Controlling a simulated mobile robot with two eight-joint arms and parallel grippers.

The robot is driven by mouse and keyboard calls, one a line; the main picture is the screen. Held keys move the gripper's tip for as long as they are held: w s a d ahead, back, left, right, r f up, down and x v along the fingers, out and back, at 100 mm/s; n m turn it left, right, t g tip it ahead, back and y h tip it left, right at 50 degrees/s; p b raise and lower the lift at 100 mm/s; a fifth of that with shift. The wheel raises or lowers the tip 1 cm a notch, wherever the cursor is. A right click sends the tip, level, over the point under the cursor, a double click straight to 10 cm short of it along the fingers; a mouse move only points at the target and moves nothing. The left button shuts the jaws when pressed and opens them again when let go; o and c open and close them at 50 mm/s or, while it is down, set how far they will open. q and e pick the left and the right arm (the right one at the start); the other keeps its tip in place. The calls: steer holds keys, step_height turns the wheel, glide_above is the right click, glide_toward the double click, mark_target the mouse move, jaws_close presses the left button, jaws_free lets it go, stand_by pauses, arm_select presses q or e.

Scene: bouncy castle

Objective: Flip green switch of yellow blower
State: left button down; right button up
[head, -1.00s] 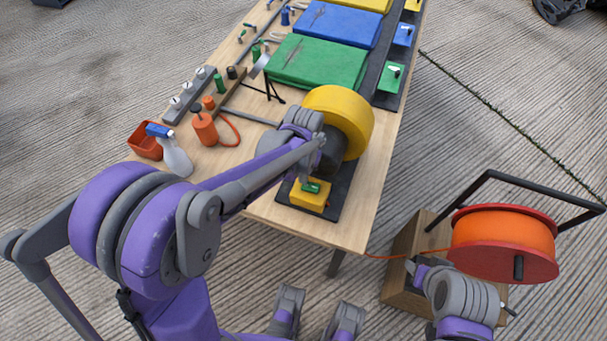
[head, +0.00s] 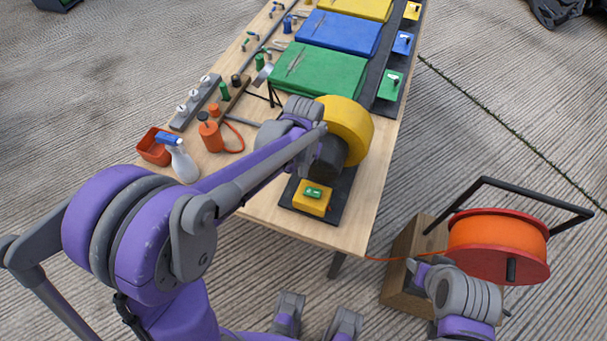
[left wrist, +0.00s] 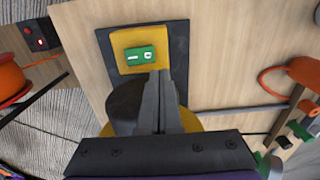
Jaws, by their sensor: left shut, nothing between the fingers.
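The yellow blower (head: 350,128) stands on a dark base plate at the table's near end. Its yellow switch box (head: 312,208) carries a green rocker switch (head: 314,193); the left wrist view shows the green switch (left wrist: 139,59) with white I and O marks. Which side is pressed I cannot tell. My left gripper's fingers (left wrist: 160,76) are shut and empty, tips over the box's edge beside the switch, apparently clear of the green part. In the head view my left forearm hides the fingers.
An orange cable reel (head: 498,245) stands right of the table, its cable running to the table. A spray bottle (head: 183,160), an orange bin (head: 154,146) and an orange canister (head: 210,134) stand at the table's left edge.

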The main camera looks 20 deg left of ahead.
arm_select(q)
step_height(320, 180, up, 9)
steer(key=a, duration=0.1)
steer(key=shift+a+p, duration=0.3)
steer(key=shift+r, duration=0.15)
